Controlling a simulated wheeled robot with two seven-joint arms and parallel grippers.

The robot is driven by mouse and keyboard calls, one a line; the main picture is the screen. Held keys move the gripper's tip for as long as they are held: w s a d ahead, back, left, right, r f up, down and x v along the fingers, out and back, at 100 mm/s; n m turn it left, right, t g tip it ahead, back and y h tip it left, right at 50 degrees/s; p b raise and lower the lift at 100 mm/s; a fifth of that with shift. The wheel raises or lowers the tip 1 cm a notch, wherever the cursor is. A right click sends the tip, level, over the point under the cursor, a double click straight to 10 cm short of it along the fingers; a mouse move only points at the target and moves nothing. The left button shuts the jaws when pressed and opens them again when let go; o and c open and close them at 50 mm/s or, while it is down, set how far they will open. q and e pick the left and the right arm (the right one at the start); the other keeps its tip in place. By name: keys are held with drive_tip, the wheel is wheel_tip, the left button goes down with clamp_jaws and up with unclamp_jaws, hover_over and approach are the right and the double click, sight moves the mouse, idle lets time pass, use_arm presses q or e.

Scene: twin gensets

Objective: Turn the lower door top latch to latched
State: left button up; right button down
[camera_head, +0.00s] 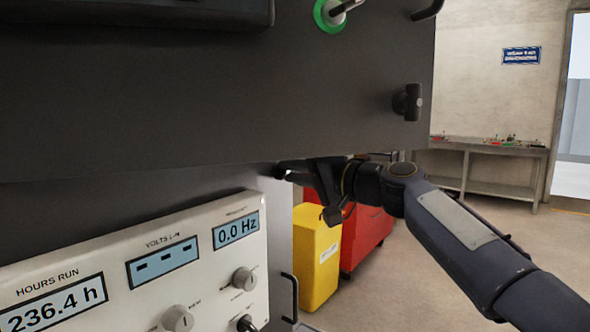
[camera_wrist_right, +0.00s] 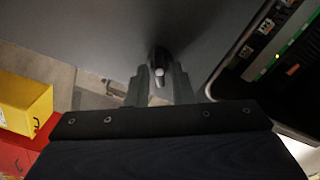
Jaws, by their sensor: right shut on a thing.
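My right gripper (camera_head: 296,174) reaches in from the right, just below the dark overhanging panel. In the right wrist view, its two fingers (camera_wrist_right: 159,82) are shut on a dark, rounded latch handle (camera_wrist_right: 159,58) with a small pale tip. The handle stands out from a dark grey door face (camera_wrist_right: 120,35). The fingers cover its sides, so its exact turn is hard to tell. In the head view the held latch is hidden by the gripper and panel edge. My left gripper is not in view.
Another black latch (camera_head: 408,102) is on the dark upper panel (camera_head: 250,90). A cream meter panel (camera_head: 215,285) with knobs lies at lower left. A yellow bin (camera_head: 316,258) and red cabinet (camera_head: 368,240) stand behind my gripper. Floor to the right is clear before a metal bench (camera_head: 490,188).

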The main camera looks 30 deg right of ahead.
drive_tip(key=m+p, duration=0.1)
drive_tip(key=m, duration=0.5)
drive_tip(key=shift+d+p, duration=0.1)
drive_tip(key=shift+p, duration=0.2)
drive_tip(key=shift+f, duration=0.1)
idle(0.3)
drive_tip(key=c, duration=1.3)
unclamp_jaws()
drive_tip(key=v, duration=0.7)
drive_tip(key=shift+s+d+b, duration=0.15)
drive_tip(key=shift+s+b, duration=0.15)
drive_tip(key=shift+s, duration=0.05)
